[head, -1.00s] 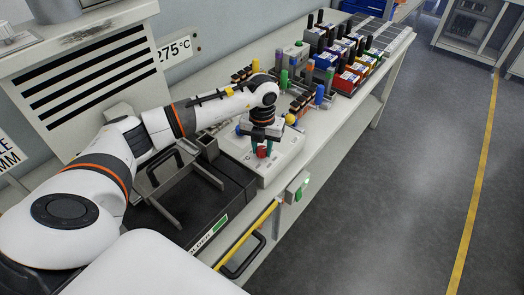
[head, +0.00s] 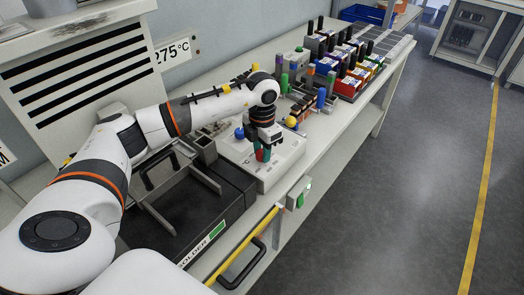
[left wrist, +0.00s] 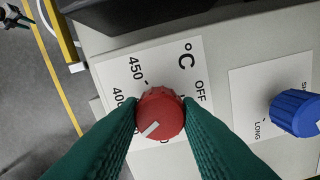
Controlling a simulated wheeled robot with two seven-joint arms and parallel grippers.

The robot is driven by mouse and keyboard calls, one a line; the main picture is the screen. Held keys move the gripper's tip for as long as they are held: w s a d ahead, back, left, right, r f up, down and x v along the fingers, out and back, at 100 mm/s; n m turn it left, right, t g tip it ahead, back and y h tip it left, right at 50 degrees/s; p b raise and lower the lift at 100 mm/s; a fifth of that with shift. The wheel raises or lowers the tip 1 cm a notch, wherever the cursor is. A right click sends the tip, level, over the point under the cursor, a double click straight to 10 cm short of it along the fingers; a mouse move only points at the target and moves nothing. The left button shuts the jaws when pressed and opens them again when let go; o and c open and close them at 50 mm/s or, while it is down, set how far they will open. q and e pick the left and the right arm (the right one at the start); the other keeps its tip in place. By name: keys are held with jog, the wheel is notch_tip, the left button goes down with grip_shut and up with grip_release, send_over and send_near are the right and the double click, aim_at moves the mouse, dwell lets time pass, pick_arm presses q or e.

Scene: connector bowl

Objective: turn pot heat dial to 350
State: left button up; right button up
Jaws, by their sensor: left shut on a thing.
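The red heat dial (left wrist: 159,113) sits on a white printed card (left wrist: 112,72) in the left wrist view. OFF, °C, 450 and 400 can be read around it; the marks below are partly hidden by my fingers. The dial's white pointer line points to the lower left, towards my left-hand finger in the picture, and the number there is covered. My left gripper (left wrist: 160,118) is shut on the dial, a green finger on each side. In the head view the left gripper (head: 262,153) reaches down to the red dial on the light panel box (head: 285,160).
A blue knob (left wrist: 297,112) stands beside the dial. A black solder unit (head: 180,215) with raised bars lies nearer me. Coloured bins (head: 345,83) and posts stand farther along the bench. A small dark shape (left wrist: 12,16), possibly my right gripper, shows over the floor.

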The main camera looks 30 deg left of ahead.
pick_arm(q)
jog(key=shift+r, duration=0.1)
dwell(0.3)
jog(key=o, duration=1)
jog(key=shift+c, duration=0.2)
jog(key=shift+r, duration=0.1)
notch_tip(320, 180, up, 12)
jog(key=b, duration=0.1)
jog(key=shift+b, duration=0.35)
jog(key=shift+f, duration=0.2)
